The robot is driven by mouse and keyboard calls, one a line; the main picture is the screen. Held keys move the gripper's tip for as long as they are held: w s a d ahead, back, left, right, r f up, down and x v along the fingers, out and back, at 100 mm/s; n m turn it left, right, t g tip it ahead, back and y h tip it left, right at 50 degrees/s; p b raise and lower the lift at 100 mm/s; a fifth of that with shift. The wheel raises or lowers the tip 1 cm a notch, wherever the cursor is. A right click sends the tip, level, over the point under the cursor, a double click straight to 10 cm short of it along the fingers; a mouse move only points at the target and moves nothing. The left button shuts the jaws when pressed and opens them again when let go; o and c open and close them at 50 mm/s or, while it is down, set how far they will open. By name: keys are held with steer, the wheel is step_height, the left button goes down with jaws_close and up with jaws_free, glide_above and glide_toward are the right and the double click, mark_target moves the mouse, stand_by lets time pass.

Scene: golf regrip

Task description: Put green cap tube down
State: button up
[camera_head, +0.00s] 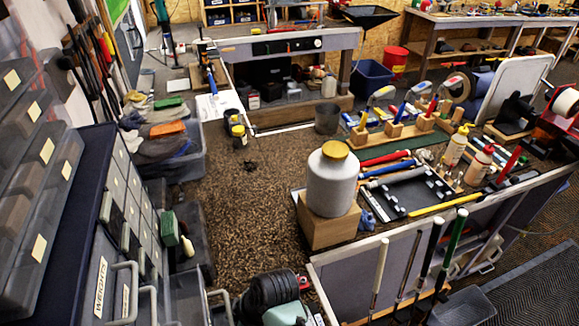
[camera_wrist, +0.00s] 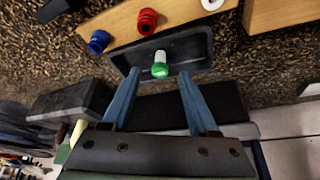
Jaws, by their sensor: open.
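The green cap tube (camera_wrist: 160,65) shows in the wrist view, with a pale body and a bright green cap. It is in a small dark tray (camera_wrist: 203,42), with the cap end toward me. My gripper (camera_wrist: 160,74) has two blue fingers spread apart. The tube lies between the fingertips in the picture, with a gap on each side. I cannot tell how far the fingertips are above the tray. I cannot make out the tube or my gripper in the head view.
A wooden strip (camera_wrist: 180,10) beyond the tray holds a red piece (camera_wrist: 147,21) and a white ring, with a blue piece (camera_wrist: 99,41) at its end. In the head view, a large white jar (camera_head: 330,185) stands on a wooden block. Open carpet (camera_head: 245,210) lies left of it.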

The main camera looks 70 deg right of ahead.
steer(key=s+d+b, duration=0.1)
steer(key=s, duration=0.2)
steer(key=s+b, duration=0.1)
steer(key=s, duration=0.3)
steer(key=s+d+b, duration=0.1)
steer(key=s, duration=0.3)
steer(key=shift+d+f, duration=0.25)
steer(key=shift+d, duration=0.05)
